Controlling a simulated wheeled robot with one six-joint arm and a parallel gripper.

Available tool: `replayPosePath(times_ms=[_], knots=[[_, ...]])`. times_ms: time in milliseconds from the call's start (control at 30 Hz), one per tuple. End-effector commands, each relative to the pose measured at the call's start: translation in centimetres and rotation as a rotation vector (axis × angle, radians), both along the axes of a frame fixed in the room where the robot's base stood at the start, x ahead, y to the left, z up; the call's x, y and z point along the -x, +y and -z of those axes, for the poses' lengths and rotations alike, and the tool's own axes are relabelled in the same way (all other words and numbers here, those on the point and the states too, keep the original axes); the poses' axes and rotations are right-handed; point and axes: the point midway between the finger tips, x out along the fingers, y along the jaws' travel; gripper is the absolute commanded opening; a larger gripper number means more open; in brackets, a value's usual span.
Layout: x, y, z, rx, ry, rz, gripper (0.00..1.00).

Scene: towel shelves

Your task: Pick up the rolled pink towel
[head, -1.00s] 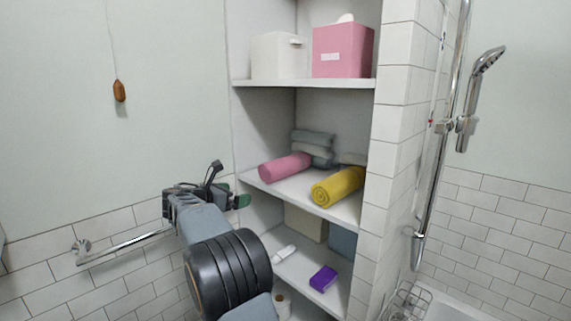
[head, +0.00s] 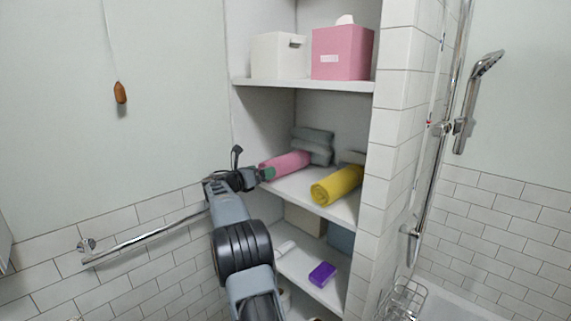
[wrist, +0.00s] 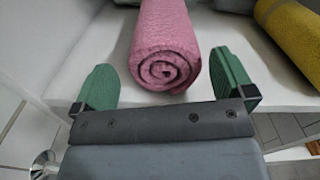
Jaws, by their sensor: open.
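The rolled pink towel (head: 288,163) lies on the middle shelf (head: 301,188), at its left side. In the wrist view its spiral end (wrist: 161,66) faces me. My gripper (head: 262,174) is at the front edge of the shelf, at the near end of the roll. In the wrist view my gripper (wrist: 168,88) is open, with one green finger on each side of the pink towel's near end. Gaps show between the fingers and the towel, and nothing is held.
A rolled yellow towel (head: 337,185) lies to the right on the same shelf. Folded grey towels (head: 313,145) are behind. The shelf's left wall (head: 262,120) stands close to the pink towel. A chrome rail (head: 150,238) is on the wall at left.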

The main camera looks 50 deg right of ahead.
Motion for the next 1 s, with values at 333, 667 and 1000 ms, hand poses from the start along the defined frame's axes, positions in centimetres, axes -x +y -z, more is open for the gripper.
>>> replayPosePath(times_ms=[333, 667, 1000], knots=[[0.4, -4.2, -0.4, -0.001, 0.0, 0.001, 1.0], [0.4, -4.5, -0.3, -0.001, -0.001, 0.001, 0.99], [0.4, -4.5, -0.3, -0.001, -0.001, 0.001, 0.67]])
